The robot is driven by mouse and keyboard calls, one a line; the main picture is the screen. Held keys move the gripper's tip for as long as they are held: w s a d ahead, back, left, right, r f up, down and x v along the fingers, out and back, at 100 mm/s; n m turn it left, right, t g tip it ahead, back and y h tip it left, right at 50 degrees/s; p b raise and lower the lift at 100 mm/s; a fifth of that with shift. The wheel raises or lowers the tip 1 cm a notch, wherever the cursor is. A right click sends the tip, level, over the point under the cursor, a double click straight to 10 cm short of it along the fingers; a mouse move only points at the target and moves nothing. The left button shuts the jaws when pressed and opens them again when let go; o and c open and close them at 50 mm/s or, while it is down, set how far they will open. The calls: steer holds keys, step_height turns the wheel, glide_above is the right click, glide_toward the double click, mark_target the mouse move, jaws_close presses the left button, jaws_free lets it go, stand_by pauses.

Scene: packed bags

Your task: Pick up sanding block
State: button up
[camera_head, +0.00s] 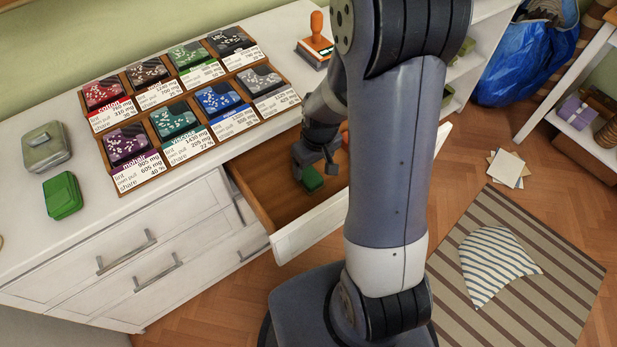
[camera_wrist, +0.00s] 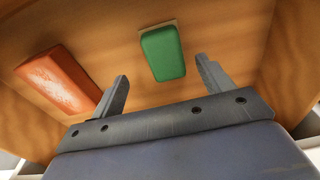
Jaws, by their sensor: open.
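My gripper (camera_head: 314,170) reaches down into the open drawer, its jaws open and empty. In the wrist view the gripper (camera_wrist: 161,68) has its two fingers apart. A green block (camera_wrist: 163,54) with a thin pale tan edge lies on the drawer floor just beyond the fingertips, roughly in line with the gap. The tan edge suggests the sanding block, but no label shows. It also shows in the head view (camera_head: 312,178), partly hidden by the gripper. An orange-red block (camera_wrist: 59,80) with a whitish patch lies left of the left finger, apart from the green block.
The drawer's front panel (camera_head: 310,228) and side walls surround the gripper closely. On the white dresser top stand a rack of labelled packets (camera_head: 140,183), a green box (camera_head: 63,196), a grey-green tin (camera_head: 45,147) and an orange-handled stamp (camera_head: 317,38).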

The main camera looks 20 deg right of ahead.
mark_target(309, 174)
steer(key=f, duration=0.3)
steer(key=a+f+b, duration=0.1)
steer(key=f, duration=0.1)
steer(key=shift+w+f, duration=0.25)
steer(key=shift+w, duration=0.1)
steer(key=shift+c, duration=0.4)
steer(key=c, duration=1)
